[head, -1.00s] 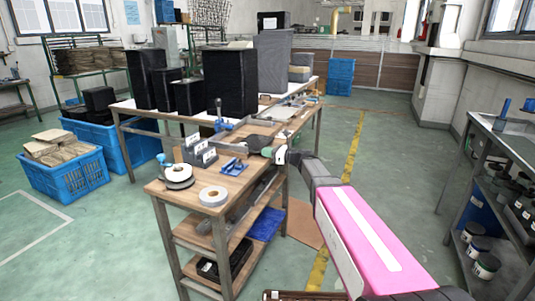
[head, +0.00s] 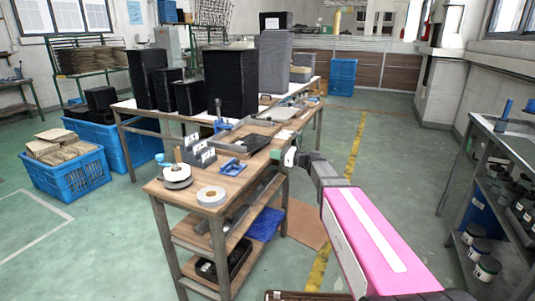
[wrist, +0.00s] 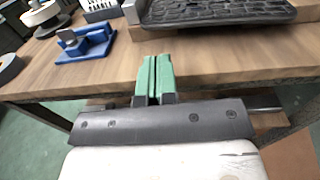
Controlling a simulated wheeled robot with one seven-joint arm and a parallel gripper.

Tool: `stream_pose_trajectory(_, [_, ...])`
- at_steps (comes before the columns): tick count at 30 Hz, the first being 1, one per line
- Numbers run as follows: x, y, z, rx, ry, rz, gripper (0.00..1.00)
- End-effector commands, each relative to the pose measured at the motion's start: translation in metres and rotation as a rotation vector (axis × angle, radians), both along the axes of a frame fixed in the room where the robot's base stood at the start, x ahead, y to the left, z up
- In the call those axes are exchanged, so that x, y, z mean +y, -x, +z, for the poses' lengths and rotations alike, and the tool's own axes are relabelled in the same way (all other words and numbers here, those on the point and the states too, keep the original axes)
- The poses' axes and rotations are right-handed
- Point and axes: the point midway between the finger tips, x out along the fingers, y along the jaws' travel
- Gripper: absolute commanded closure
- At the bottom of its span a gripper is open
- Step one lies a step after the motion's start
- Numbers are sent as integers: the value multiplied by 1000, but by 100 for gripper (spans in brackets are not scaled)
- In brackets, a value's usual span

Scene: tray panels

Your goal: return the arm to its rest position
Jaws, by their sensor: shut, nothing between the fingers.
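My gripper shows in the wrist view (wrist: 154,78) with its two green fingers together and nothing between them. In the head view, my gripper (head: 277,155) is at the right edge of the wooden workbench (head: 228,178). My pink and white arm reaches forward from the lower right to it. In the wrist view the fingertips overlap the bench's front edge (wrist: 220,68); I cannot tell whether they touch it.
On the bench are a black tray (head: 243,138), a blue tool (head: 232,166), a grey holder (head: 199,152) and tape rolls (head: 211,196). Blue crates (head: 66,178) stand at the left. A metal shelf (head: 505,150) stands at the right.

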Motion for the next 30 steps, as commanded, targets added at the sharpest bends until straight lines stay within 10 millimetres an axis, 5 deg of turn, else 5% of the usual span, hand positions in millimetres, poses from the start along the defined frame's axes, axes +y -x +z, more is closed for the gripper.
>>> stream_pose_trajectory(9, [-57, 18, 0, 0, 0, -2, 100])
stream_pose_trajectory(17, [-72, 26, -4, -12, 22, 3, 100])
stream_pose_trajectory(23, [-74, 54, -44, -138, 240, 45, 100])
stream_pose_trajectory(30, [-96, 113, -123, -423, 694, 244, 100])
